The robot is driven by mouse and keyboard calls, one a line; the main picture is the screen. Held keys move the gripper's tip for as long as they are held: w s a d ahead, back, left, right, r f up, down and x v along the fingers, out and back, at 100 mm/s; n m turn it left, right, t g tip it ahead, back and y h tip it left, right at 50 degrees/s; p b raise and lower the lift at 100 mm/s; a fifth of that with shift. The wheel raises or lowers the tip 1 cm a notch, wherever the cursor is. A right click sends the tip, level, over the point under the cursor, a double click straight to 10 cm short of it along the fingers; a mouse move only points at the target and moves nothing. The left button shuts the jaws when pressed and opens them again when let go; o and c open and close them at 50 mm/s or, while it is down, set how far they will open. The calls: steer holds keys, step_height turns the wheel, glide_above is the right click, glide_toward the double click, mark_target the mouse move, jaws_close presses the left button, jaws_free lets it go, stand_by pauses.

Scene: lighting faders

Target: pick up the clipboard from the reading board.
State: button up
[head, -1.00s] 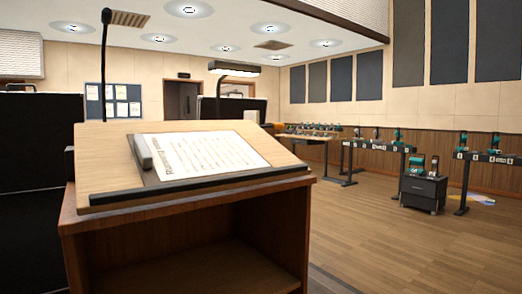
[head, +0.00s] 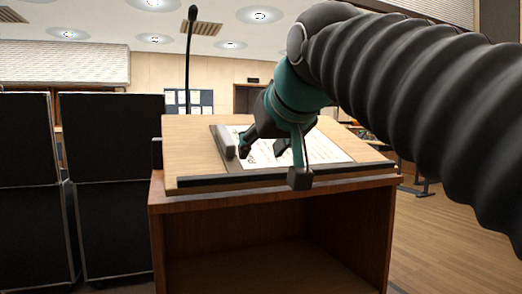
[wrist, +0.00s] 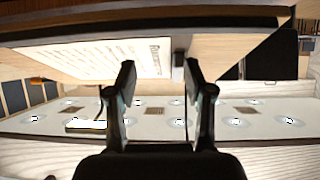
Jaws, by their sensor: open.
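The clipboard (head: 325,150) lies on the sloping wooden reading board (head: 190,140), a dark board with a white printed sheet and a grey clip bar at its left end. My gripper (head: 262,149) is open and empty, in front of the clipboard's clip end and hiding part of the sheet. The wrist view is upside down. There the clipboard (wrist: 110,58) shows beyond the fingers, and its clip (wrist: 178,66) appears between the two fingertips (wrist: 160,70). No contact can be made out.
A dark ledge (head: 345,171) runs along the reading board's lower edge. A thin microphone stalk (head: 188,70) rises behind it. Black panels (head: 110,150) stand to the left. Open wooden floor (head: 450,235) lies to the right.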

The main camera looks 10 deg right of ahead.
steer(key=t+y, duration=0.1)
glide_toward(227, 135)
steer(key=x, duration=0.4)
steer(key=shift+w+r+b, duration=0.1)
steer(key=shift+b, duration=0.25)
steer(key=shift+f+x, duration=0.2)
steer(key=shift+x, duration=2.4)
jaws_close()
